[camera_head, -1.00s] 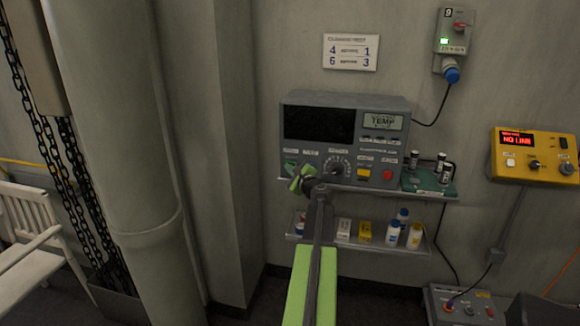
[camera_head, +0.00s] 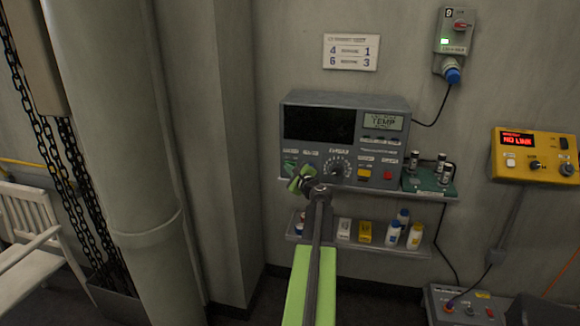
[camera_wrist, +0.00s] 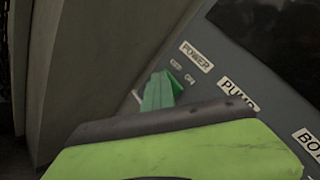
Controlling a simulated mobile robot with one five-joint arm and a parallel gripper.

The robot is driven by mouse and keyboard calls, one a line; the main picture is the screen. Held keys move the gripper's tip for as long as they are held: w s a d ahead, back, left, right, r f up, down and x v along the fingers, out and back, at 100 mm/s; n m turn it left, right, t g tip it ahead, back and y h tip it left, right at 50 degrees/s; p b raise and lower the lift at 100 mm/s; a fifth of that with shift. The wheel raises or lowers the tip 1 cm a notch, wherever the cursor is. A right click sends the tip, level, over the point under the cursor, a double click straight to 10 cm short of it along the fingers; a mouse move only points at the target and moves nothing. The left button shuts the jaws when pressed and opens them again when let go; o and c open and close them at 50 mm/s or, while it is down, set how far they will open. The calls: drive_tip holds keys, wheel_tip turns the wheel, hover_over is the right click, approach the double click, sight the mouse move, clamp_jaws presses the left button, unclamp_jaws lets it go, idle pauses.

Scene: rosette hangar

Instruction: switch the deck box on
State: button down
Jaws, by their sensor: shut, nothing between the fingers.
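The deck box (camera_head: 345,140) is the grey instrument on the upper shelf, with a large dark screen and a small display reading TEMP. Its green power switch (camera_wrist: 160,91) stands beside the POWER label in the wrist view, with smaller marks, one like ON, next to it. I cannot tell which way the switch is set. My gripper (camera_head: 296,183) is shut and empty at the box's lower left front. Its green finger (camera_wrist: 180,150) fills the bottom of the wrist view, just below the switch and partly over it. I cannot tell whether they touch.
A green board with dark cylinders (camera_head: 430,178) stands right of the box. Bottles (camera_head: 393,233) and small cartons stand on the lower shelf. A yellow box (camera_head: 538,157) reading NO LINK hangs at right. A thick pipe (camera_head: 120,150) stands at left.

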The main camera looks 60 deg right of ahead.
drive_tip(key=shift+s+d+f, duration=0.1)
drive_tip(key=shift+s, duration=0.05)
drive_tip(key=a, duration=0.5)
drive_tip(key=shift+s+f, duration=0.15)
drive_tip(key=shift+s, duration=0.25)
drive_tip(key=shift+w+a, duration=0.1)
drive_tip(key=shift+w, duration=0.05)
